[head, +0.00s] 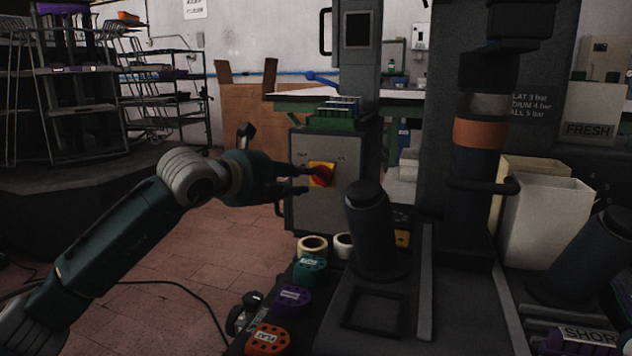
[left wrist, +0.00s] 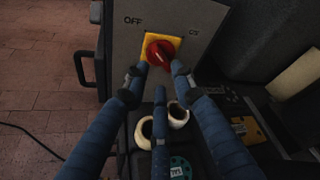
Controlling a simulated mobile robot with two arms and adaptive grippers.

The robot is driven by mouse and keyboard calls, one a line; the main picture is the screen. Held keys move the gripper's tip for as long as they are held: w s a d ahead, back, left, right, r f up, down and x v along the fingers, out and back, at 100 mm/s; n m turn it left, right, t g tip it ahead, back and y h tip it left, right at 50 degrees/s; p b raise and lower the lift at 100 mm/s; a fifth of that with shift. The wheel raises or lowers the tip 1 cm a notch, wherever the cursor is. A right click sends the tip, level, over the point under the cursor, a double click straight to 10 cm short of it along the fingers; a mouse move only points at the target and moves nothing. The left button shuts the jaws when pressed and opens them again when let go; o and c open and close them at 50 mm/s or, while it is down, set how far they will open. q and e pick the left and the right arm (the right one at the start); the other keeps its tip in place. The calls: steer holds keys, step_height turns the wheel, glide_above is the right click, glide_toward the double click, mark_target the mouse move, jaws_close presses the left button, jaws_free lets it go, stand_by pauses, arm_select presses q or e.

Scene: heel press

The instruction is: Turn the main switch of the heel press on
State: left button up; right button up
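The main switch is a red knob (head: 321,174) on a yellow plate on the front of a grey box (head: 338,213). In the left wrist view, the red knob (left wrist: 160,52) sits between the labels OFF at left and ON at right; a pale mark on it runs steeply, slightly tilted. My left gripper (head: 304,181) reaches in from the left at the knob. In the left wrist view, the gripper's (left wrist: 160,76) fingers are spread, two tips beside the knob's lower sides and a third below. Whether they touch it I cannot tell.
Tape rolls (head: 312,246) and coloured heel pieces (head: 291,297) lie below the box along the press's left edge. A dark press cylinder (head: 372,230) stands right of the gripper. A pale bin (head: 543,220) is at right. Floor (head: 165,300) is open at left.

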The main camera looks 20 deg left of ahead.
mark_target(319, 177)
arm_select(q)
steer(key=b+x, duration=0.1)
steer(key=x, duration=0.5)
steer(key=shift+w, duration=0.2)
steer(key=shift+d, duration=0.1)
steer(key=shift+c, duration=0.2)
jaws_close()
